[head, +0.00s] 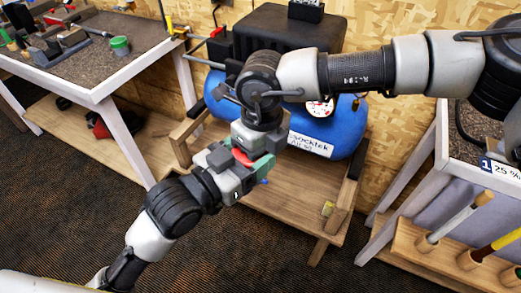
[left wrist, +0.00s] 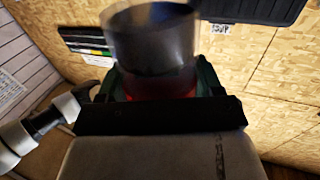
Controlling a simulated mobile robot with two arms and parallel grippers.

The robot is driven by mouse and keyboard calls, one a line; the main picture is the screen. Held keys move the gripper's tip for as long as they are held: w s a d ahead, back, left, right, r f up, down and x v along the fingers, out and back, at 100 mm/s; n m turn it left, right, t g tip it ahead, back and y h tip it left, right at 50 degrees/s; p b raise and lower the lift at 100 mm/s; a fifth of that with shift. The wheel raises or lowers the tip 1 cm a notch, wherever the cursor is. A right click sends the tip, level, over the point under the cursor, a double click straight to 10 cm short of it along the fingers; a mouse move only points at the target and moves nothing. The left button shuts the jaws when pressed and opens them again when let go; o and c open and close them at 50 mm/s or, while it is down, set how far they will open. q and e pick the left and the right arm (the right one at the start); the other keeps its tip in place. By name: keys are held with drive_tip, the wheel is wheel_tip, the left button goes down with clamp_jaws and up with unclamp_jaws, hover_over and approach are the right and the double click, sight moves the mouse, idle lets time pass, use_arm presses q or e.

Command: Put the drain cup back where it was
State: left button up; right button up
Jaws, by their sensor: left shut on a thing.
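My left gripper (head: 247,163) is shut, in front of the blue tank. In the left wrist view, its teal-padded fingers close on a red-based round object with a blurred grey, cup-like wall (left wrist: 155,45); I take this to be the drain cup. In the head view only a little red shows between the fingers, and the rest is hidden. My right arm comes in from the right and bends down at the wrist close to the left gripper. Its fingers cannot be made out apart from the left gripper's.
A blue tank (head: 352,138) with a gauge stands on a low wooden bench (head: 290,205) below. A workbench (head: 107,75) at left holds tools and a green-topped container (head: 120,45). A wooden rack (head: 415,250) with clubs stands at the right. Carpet is clear at lower centre.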

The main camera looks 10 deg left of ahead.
clamp_jaws()
use_arm(q)
drive_tip(key=o, duration=1.1)
drive_tip(key=shift+c, duration=0.2)
drive_tip(key=shift+f, duration=0.1)
